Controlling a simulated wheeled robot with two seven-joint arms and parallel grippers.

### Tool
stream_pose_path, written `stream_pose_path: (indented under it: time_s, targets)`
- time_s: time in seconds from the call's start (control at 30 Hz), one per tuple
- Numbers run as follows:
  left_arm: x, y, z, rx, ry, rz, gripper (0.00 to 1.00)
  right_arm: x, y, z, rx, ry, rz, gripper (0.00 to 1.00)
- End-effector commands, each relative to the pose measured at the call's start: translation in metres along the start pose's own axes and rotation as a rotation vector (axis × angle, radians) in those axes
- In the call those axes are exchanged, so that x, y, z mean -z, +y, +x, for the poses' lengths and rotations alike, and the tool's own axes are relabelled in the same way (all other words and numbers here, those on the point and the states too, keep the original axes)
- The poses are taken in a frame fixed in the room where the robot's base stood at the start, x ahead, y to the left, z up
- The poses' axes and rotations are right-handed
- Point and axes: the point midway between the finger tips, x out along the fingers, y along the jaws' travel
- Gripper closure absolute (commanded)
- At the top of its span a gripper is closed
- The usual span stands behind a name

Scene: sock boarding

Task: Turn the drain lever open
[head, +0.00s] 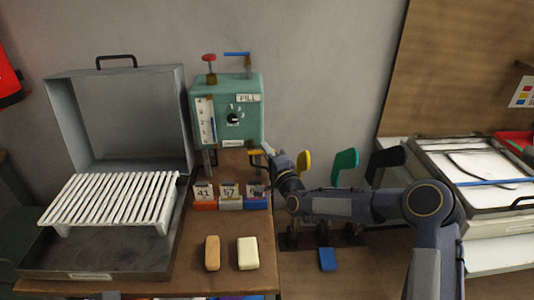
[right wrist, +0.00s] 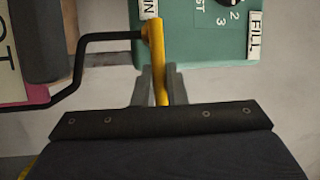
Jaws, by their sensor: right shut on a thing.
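The yellow drain lever (head: 254,152) sticks out at the lower right of the green control box (head: 250,105). In the right wrist view the lever (right wrist: 156,45) runs from its pivot beside a label ending in "IN" down between my fingers. My right gripper (head: 268,150) is shut on the lever, with a finger on each side of it (right wrist: 159,85). The lever's tip is hidden behind the gripper's dark body. My left gripper is not in view.
A red knob (head: 209,58) and blue lever (head: 237,54) top the box. An open metal case with a white slatted rack (head: 110,200) stands left. Number tags (head: 229,191) and two soap-like blocks (head: 248,253) lie in front. A black bent rod (right wrist: 95,37) passes close to the lever.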

Motion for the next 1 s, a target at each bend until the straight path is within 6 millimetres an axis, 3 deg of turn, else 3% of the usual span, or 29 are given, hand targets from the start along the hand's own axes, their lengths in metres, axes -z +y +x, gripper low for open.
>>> stream_pose_path:
  time_s: [0.53,1.0]
  targets:
    - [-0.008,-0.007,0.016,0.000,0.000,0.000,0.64,-0.004,-0.022,0.005,-0.150,-0.082,-0.373,1.00]
    - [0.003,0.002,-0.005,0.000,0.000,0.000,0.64,-0.015,-0.044,0.015,-0.319,-0.171,-0.778,1.00]
